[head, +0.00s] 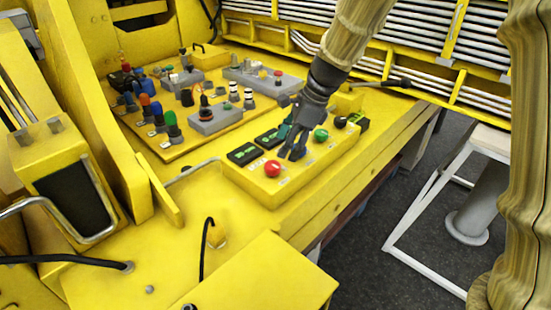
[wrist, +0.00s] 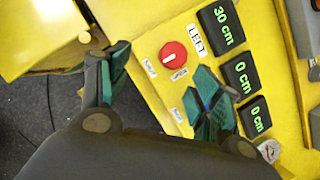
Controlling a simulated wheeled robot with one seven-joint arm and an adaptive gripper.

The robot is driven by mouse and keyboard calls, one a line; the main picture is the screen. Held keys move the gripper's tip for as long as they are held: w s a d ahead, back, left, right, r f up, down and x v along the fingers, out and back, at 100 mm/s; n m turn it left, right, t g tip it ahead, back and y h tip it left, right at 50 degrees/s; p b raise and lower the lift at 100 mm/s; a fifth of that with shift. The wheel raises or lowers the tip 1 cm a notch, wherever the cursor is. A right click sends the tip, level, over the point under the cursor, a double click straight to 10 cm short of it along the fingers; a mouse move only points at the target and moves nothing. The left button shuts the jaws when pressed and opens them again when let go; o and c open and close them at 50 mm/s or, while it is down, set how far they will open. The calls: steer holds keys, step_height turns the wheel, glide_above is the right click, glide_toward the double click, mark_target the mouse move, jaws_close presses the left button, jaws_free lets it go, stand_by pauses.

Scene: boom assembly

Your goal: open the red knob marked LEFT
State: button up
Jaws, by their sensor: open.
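The red knob (head: 272,168) sits on the near end of a yellow control box in the head view. In the wrist view the red knob (wrist: 173,54) has a white pointer line, and a label reading LEFT (wrist: 197,40) lies beside it. Smaller labels lie around it. My gripper (head: 297,145) is above the box, beside the red knob and apart from it. In the wrist view my gripper (wrist: 158,85) is open and empty, its teal-padded fingers spread, with the knob showing beyond the gap between them.
Displays (wrist: 221,27) read 30 cm, 0 cm and 0 cm. A green knob (head: 321,135) and a black knob (head: 340,122) sit farther along the box. A panel with several coloured levers (head: 190,105) stands behind. A white stool (head: 490,143) stands right, over dark floor.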

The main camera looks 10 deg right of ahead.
mark_target(273, 163)
steer(key=shift+g, duration=0.3)
steer(key=w+f, duration=0.1)
steer(key=f, duration=0.1)
steer(key=w+a+f, duration=0.1)
steer(key=w+f, duration=0.1)
steer(key=f, duration=0.1)
steer(key=w+a+f, duration=0.1)
steer(key=w+f, duration=0.1)
steer(key=shift+w+a+f+p, duration=0.1)
steer(key=shift+w+f+p, duration=0.1)
steer(key=shift+f+p, duration=0.2)
steer(key=shift+s+a+f, duration=0.1)
steer(key=shift+s+f, duration=0.05)
steer(key=shift+f, duration=0.15)
steer(key=s, duration=0.2)
steer(key=shift+s+a+r, duration=0.15)
steer(key=shift+s+a, duration=0.2)
steer(key=shift+w+f, duration=0.75)
steer(key=shift+w, duration=0.2)
steer(key=shift+c, duration=1)
steer(key=shift+s+r, duration=0.4)
steer(key=shift+s, duration=0.05)
steer(key=c, duration=0.7)
steer(key=shift+w+f, duration=0.1)
steer(key=shift+c, duration=0.6)
